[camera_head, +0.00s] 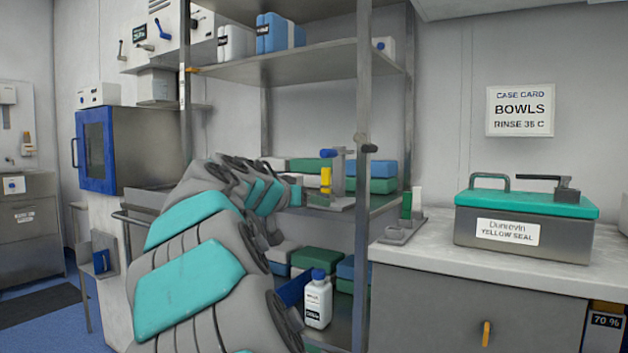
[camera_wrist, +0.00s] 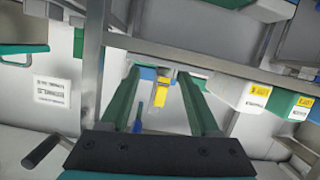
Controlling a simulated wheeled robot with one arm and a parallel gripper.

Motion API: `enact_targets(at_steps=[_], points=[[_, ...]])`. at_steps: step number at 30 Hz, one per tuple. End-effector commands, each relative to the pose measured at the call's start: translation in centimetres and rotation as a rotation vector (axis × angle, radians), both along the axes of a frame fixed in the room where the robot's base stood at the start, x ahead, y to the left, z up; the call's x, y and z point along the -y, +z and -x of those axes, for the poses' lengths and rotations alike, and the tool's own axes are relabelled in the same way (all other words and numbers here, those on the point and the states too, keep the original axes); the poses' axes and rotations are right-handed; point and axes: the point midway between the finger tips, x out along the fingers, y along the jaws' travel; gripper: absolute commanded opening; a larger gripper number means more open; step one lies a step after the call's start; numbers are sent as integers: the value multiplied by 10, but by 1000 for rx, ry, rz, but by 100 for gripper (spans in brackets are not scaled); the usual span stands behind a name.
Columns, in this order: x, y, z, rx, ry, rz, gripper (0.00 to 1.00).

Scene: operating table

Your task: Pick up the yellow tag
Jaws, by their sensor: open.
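The yellow tag (camera_head: 326,179) hangs upright on a small grey holder at the front of the middle shelf in the head view. In the wrist view the yellow tag (camera_wrist: 162,95) shows between my two green fingers, toward their far ends. My gripper (camera_wrist: 164,82) is open, with a finger on each side of the tag and a visible gap to both. The tag does not look gripped; how deep it lies between the fingers is hard to tell. In the head view my arm partly hides the gripper.
A metal shelf post (camera_head: 363,180) stands just right of the tag. Green and blue boxes (camera_head: 383,168) sit behind it on the shelf (camera_head: 385,203). A white bottle (camera_head: 318,300) stands below. A steel box with a teal lid (camera_head: 525,215) rests on the right counter.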

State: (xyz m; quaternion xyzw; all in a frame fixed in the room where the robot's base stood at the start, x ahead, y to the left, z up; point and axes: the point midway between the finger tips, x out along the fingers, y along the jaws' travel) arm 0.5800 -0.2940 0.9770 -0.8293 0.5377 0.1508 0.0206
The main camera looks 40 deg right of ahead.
Motion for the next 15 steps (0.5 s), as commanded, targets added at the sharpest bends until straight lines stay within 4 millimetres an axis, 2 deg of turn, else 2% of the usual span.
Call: enact_targets(at_steps=[1,3,6,15], points=[[6,17,-6,49,-16,21,62],[9,34,-13,108,-27,45,62],[11,46,-17,153,-36,63,62],[34,47,-27,170,-39,65,62]])
